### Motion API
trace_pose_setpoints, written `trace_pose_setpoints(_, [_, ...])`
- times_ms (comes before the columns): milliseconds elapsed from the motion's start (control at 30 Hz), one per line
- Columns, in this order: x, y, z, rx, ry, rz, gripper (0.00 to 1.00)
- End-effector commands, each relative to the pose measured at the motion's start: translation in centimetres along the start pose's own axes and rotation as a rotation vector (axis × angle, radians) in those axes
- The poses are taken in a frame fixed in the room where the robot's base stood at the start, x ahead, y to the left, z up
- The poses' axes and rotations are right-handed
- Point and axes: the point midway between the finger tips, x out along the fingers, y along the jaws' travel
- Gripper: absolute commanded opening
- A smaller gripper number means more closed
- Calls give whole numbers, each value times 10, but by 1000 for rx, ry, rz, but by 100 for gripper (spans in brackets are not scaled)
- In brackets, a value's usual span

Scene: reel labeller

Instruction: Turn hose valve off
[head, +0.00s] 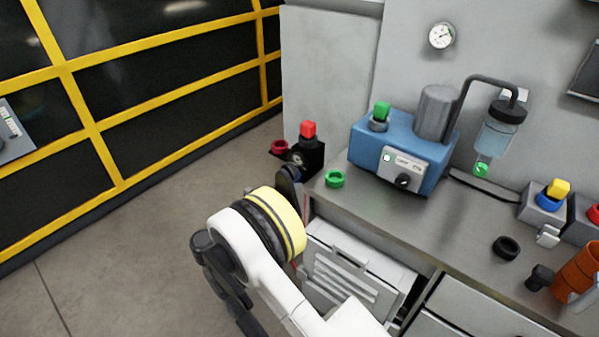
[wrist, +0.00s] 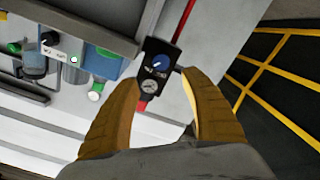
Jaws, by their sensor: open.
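A black box (wrist: 150,72) with a blue knob (wrist: 162,61) and a round gauge (wrist: 149,87) is in the middle of the wrist view. I cannot tell for certain which part is the hose valve. A thin red line, perhaps a hose, (wrist: 183,20) runs beyond the box. My gripper (wrist: 158,82) is open and empty, its tan fingers spread on either side of the lower part of the box; contact is not clear. In the head view the black box (head: 313,157) with a red block on top (head: 308,129) stands at the bench corner, and my arm partly hides the area in front.
A blue machine (head: 425,165) with a grey cylinder and hose stands on the bench (head: 460,215). A yellow-framed dark barrier (head: 120,115) stands to the left, with open floor (head: 110,240) between.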

Motion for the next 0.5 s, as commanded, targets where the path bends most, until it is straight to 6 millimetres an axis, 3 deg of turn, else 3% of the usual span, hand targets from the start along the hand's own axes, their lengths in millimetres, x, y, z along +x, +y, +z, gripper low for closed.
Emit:
trace_pose_setpoints(167, [2,-6,6,12,21,12,54])
trace_pose_setpoints(500, [66,-6,7,11,18,12,54])
